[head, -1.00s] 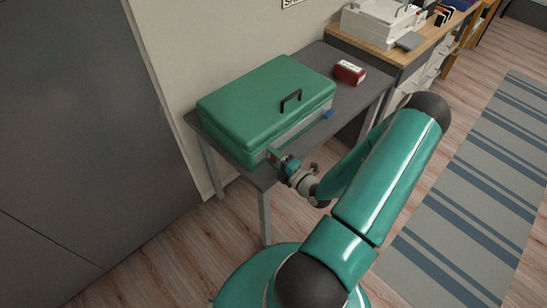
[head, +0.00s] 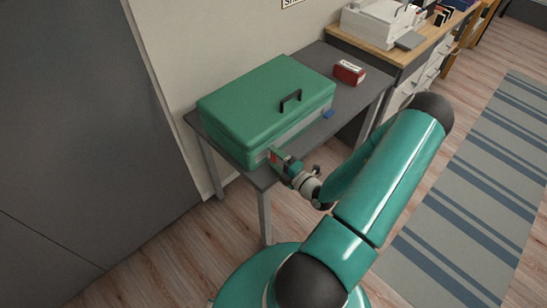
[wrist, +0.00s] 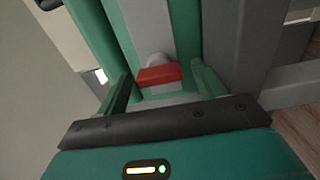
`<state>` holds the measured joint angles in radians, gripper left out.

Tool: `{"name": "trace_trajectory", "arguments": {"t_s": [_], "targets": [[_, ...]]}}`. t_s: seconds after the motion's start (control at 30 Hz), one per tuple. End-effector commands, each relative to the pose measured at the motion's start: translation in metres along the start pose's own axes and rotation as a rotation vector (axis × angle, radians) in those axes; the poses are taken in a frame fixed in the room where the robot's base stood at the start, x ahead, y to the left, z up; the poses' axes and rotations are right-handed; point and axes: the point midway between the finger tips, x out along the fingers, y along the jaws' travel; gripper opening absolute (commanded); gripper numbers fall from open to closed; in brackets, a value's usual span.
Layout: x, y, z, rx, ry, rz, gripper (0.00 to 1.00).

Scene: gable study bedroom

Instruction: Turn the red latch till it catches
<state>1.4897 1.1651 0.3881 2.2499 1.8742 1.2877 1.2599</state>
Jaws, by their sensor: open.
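A closed green case (head: 250,105) with a black handle sits on the grey table. The red latch (head: 273,157) is on the case's front side near its left corner, partly hidden by my gripper in the head view. In the wrist view the red latch (wrist: 160,75) is a short bar lying crosswise, slightly tilted, in front of a round pale mount. My gripper (head: 278,157) is at the latch. Its two green fingers are open, one on each side of the bar in the wrist view. I cannot tell whether either touches it.
A blue piece (head: 328,114) is at the case's front, further right. A red box (head: 349,73) stands on the grey table (head: 335,97) behind it. A desk with a printer (head: 380,22) is at the back right. The wall is close behind the case.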

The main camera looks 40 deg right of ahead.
Motion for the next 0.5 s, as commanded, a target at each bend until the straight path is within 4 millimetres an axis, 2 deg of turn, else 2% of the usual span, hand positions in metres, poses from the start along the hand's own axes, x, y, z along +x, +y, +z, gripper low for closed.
{"name": "trace_trajectory", "arguments": {"t_s": [0.5], "targets": [[-0.106,0.000,0.001,0.000,-0.005,-0.001,0.69]]}}
